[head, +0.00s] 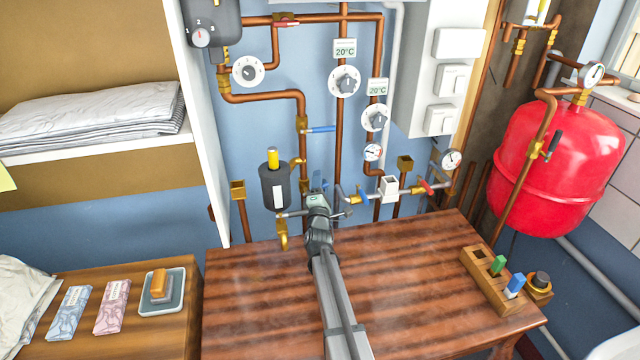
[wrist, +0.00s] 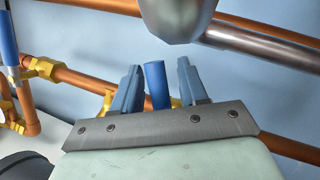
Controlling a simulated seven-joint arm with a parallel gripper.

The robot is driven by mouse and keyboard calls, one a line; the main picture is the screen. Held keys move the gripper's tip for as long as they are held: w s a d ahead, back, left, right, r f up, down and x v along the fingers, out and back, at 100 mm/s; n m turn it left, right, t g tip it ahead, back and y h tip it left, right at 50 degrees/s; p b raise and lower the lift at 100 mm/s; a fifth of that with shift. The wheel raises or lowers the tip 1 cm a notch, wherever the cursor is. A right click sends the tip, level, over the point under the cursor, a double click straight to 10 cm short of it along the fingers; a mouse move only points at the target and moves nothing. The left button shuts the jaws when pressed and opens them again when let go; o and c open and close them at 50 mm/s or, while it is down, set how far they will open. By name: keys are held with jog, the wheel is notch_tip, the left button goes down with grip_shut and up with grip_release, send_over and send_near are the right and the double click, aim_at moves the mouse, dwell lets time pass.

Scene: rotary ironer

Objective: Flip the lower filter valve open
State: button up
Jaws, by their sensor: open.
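The black filter canister (head: 275,187) with a yellow top hangs on the copper pipework at the blue wall. An upper valve with a blue lever (head: 320,129) sits above it, its lever pointing sideways to the right. My gripper (head: 317,196) is just right of the canister's lower part and hides much of the lower valve. In the wrist view my gripper (wrist: 160,68) is open, with a blue lever (wrist: 154,86) standing between its two fingers. Gaps seem to show on both sides of the lever. A yellow fitting shows partly behind the fingers.
A grey rounded body (wrist: 178,14) with a metal pipe is close above the fingers in the wrist view. Another blue lever (wrist: 8,42) is at its left. Other valves, gauges and dials crowd the wall right of my gripper. The wooden table (head: 420,270) is mostly clear.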

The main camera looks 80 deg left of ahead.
grip_shut()
dwell(0.3)
jog(key=shift+s+r+n+g+y, duration=0.2)
jog(key=shift+n+g, duration=0.1)
jog(key=shift+n, duration=0.45)
jog(key=shift+s+r+n+g+y, duration=0.15)
jog(key=shift+n+g, duration=0.15)
jog(key=shift+n, duration=0.4)
jog(key=shift+s+r+n+g+y, duration=0.1)
jog(key=shift+r+n+g+y, duration=0.15)
jog(key=shift+n, duration=0.5)
grip_release()
jog(key=shift+d, duration=0.1)
jog(key=v, duration=1.2)
